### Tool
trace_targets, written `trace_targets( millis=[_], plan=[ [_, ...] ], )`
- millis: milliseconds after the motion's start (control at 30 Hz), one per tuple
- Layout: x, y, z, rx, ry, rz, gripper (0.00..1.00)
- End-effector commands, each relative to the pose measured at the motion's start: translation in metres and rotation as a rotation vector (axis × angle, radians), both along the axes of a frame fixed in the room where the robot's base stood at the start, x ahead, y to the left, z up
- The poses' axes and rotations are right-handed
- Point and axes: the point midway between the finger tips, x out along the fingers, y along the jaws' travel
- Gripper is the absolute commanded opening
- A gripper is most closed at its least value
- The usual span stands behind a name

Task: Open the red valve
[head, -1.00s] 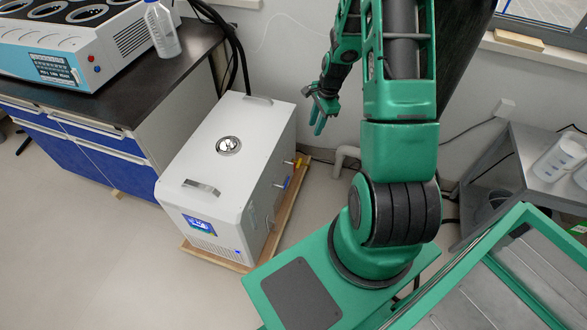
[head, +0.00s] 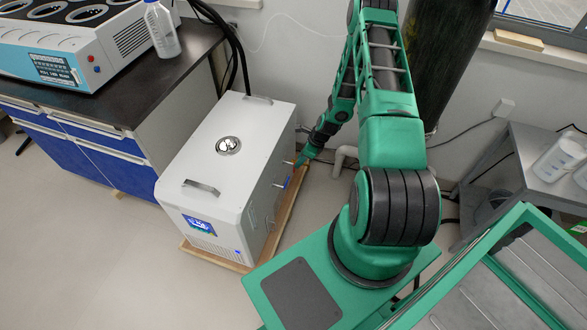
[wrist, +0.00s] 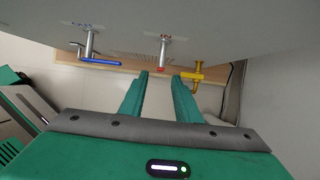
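The red valve (wrist: 162,52) is a short metal stem with a red end on the side of the white box, in the middle of the wrist view. My gripper (wrist: 160,76) is open, with two green fingers. The red end shows between and just beyond the fingertips; I cannot tell whether they touch it. In the head view my gripper (head: 303,158) is beside the right side of the white box (head: 215,165), low down. The red valve is not clearly visible there.
A blue-handled valve (wrist: 95,52) is left of the red one and a yellow valve (wrist: 197,73) is close to its right, near my right finger. The box stands on a wooden board (head: 290,205). A pipe (head: 342,158) and wall are behind.

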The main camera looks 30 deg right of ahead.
Motion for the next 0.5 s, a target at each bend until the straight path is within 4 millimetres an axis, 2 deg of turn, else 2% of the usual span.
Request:
trace_targets(
  millis=[200,500],
  plan=[
    [0.012,0.010,-0.037,0.000,0.000,0.001,0.30],
    [0.022,0.017,-0.066,-0.001,0.000,0.002,0.30]
  ],
)
